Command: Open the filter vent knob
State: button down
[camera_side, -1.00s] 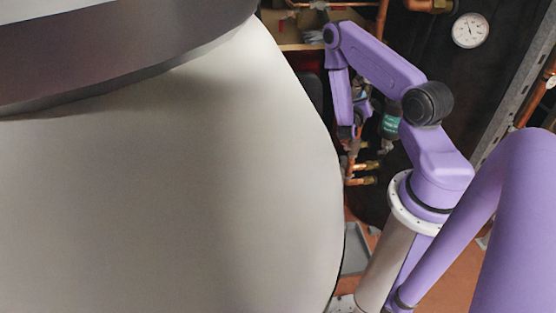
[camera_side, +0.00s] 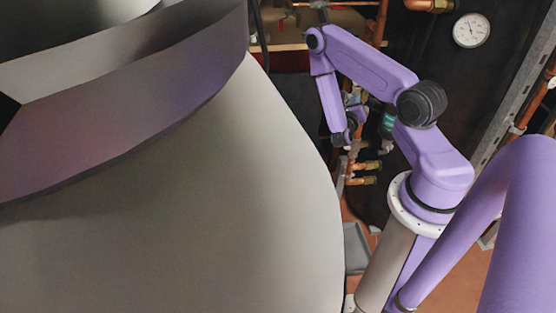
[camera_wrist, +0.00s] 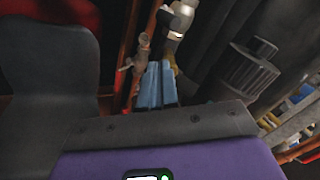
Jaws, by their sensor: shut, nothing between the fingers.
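In the wrist view my gripper (camera_wrist: 157,70) shows as two light-blue fingers pressed together, with nothing between them. Just beyond and left of the fingertips is a small brownish valve fitting (camera_wrist: 141,46). Slightly right of it, farther up, is a pale metal fitting (camera_wrist: 178,18) on the pipework. I cannot tell which of these, if either, is the filter vent knob. Whether the fingers touch either fitting is unclear. In the side view a green-labelled dark body (camera_side: 388,121) stands partly hidden behind my arm, and my fingers cannot be made out there.
Copper pipe fittings (camera_side: 362,166) lie below my wrist in the side view. A round gauge (camera_side: 471,30) sits on the dark wall. In the wrist view a dark ribbed cylinder (camera_wrist: 248,70) stands to the right. A large pale shape fills the side view's left.

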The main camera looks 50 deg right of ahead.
jog(key=shift+v, duration=0.8)
